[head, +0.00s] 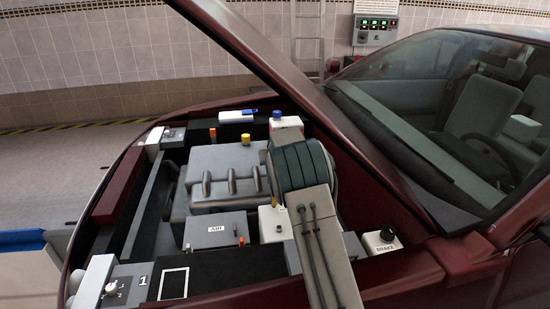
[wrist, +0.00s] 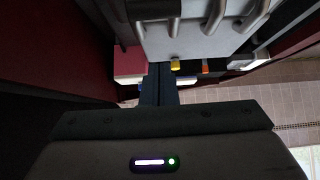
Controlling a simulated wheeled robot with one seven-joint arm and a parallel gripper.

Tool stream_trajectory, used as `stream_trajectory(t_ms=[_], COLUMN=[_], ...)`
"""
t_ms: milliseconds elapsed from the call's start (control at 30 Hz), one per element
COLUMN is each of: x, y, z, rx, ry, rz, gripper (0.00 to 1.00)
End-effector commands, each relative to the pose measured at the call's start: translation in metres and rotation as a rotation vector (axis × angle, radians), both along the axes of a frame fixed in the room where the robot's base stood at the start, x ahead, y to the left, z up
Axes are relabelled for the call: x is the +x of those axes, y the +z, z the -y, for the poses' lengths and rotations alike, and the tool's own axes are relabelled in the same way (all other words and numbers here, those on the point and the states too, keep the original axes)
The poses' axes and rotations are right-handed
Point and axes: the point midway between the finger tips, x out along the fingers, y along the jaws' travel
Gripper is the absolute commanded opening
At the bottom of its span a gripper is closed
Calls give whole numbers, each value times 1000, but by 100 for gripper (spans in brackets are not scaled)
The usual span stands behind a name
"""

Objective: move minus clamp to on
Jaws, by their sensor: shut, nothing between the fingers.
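I cannot make out the minus clamp for certain in either view. A white box (head: 270,232) with a small yellow-orange piece on top stands in the engine bay, partly hidden by my arm. My gripper (wrist: 160,68) shows in the wrist view as dark, narrow fingers, shut and empty. A small yellow cap (wrist: 175,64) and an orange piece (wrist: 205,69) appear just right of the fingers; I cannot tell how far beyond them they are. In the head view my arm reaches down into the bay and hides the fingers.
The grey engine block (head: 215,180) and a grey box marked AIR (head: 213,232) fill the middle of the bay. A brake reservoir (head: 379,241) stands at the right. Dial units sit at the lower left (head: 112,290) and upper left (head: 174,134). The raised hood (head: 245,50) slants overhead.

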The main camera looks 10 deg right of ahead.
Motion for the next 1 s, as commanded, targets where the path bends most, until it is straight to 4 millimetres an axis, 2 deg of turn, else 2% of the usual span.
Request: stream_trajectory(t_ms=[233, 400, 600, 1000], x=[22, 3, -10, -14], y=[-24, -31, -38, -40], z=[2, 2, 2, 1], rx=[0, 1, 1, 0], ry=[-1, -3, -2, -1], rz=[-1, -2, -1, -1], gripper=[0, 0, 0, 0])
